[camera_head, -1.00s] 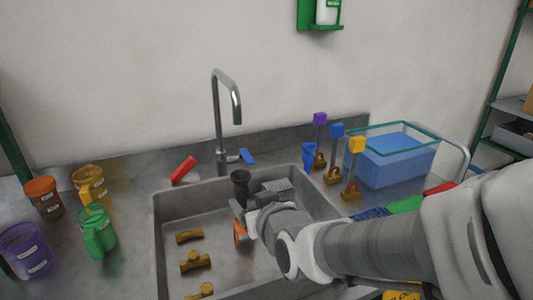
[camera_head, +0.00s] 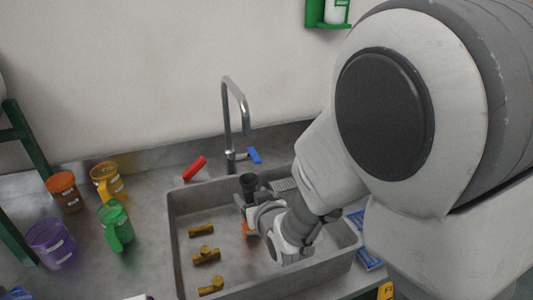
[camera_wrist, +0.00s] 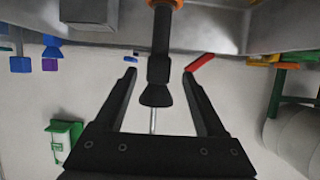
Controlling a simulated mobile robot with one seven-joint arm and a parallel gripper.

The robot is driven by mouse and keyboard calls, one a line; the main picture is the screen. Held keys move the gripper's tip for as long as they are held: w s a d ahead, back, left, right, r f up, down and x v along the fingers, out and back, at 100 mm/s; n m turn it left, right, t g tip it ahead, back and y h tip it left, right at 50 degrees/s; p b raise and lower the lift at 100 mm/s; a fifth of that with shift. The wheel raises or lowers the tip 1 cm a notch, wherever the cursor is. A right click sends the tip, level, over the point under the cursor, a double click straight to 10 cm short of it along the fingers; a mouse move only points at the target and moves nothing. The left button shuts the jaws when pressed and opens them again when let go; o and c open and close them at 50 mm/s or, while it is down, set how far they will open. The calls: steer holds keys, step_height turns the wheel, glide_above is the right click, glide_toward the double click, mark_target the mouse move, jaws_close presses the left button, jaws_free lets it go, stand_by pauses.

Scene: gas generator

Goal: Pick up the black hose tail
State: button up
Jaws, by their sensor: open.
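The black hose tail (camera_head: 248,183) stands in the sink, its dark flared end up, beside my gripper. In the wrist view the hose tail (camera_wrist: 158,70) runs lengthwise between the two fingers, with an orange part (camera_wrist: 165,3) at its far end. My gripper (camera_wrist: 159,75) is open, one finger on each side of the hose tail, with gaps visible on both sides. In the head view my wrist hides most of the fingers and the lower part of the hose tail.
The steel sink (camera_head: 178,240) holds several brass fittings (camera_head: 206,255) on its left. A faucet (camera_head: 229,120) rises behind it. A red piece (camera_head: 194,168) and a blue one (camera_head: 254,155) lie on the back ledge. Coloured mugs (camera_head: 52,242) stand left. My arm covers the right side.

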steer(key=shift+f+x, duration=0.2)
steer(key=shift+x, duration=3.1)
steer(key=shift+d, duration=0.15)
jaws_close()
